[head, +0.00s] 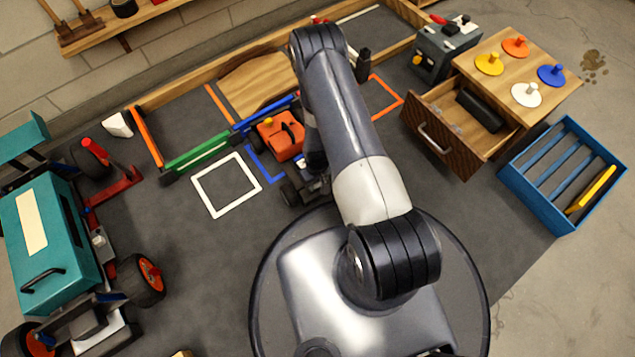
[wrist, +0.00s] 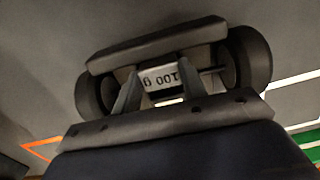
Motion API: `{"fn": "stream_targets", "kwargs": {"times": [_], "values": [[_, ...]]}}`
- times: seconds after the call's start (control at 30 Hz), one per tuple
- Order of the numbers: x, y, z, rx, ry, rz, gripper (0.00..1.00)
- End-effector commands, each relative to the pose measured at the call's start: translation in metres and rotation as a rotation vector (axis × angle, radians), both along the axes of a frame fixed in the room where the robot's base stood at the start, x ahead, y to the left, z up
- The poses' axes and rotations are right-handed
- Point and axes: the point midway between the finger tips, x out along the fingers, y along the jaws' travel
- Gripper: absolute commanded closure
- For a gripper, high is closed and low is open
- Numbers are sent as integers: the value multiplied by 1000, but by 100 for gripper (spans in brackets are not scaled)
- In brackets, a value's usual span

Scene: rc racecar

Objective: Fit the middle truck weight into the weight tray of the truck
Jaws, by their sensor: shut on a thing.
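A small orange-bodied truck (head: 283,137) with black wheels stands on the dark mat, partly covered by my arm in the head view. The wrist view shows one dark end of it (wrist: 155,45), with a wheel on each side. My gripper (wrist: 158,80) is shut on a pale weight (wrist: 160,79), whose printed label reads upside down, seemingly "100 g". The weight is over or at that end of the truck, between the wheels. I cannot tell whether it touches the tray. The tray is mostly hidden, and the head view hides the gripper behind my arm.
A large teal vehicle (head: 48,240) stands at the left. A wooden cabinet (head: 548,58) with an open drawer (head: 465,150) and a blue crate (head: 530,190) stand at the right. A white square outline (head: 220,213) lies on clear mat left of the truck.

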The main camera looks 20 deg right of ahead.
Motion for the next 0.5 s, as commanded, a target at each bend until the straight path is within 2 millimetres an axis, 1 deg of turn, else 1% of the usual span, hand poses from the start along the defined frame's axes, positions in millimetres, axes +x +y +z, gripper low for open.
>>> {"fn": "stream_targets", "kwargs": {"times": [0.1, 0.23, 0.27, 0.5], "values": [[0, 0, 1, 0, -1, 0, 84], [0, 0, -3, 0, 0, 0, 84], [0, 0, -3, 0, 0, 0, 59], [0, 0, -1, 0, 0, 0, 39]]}}
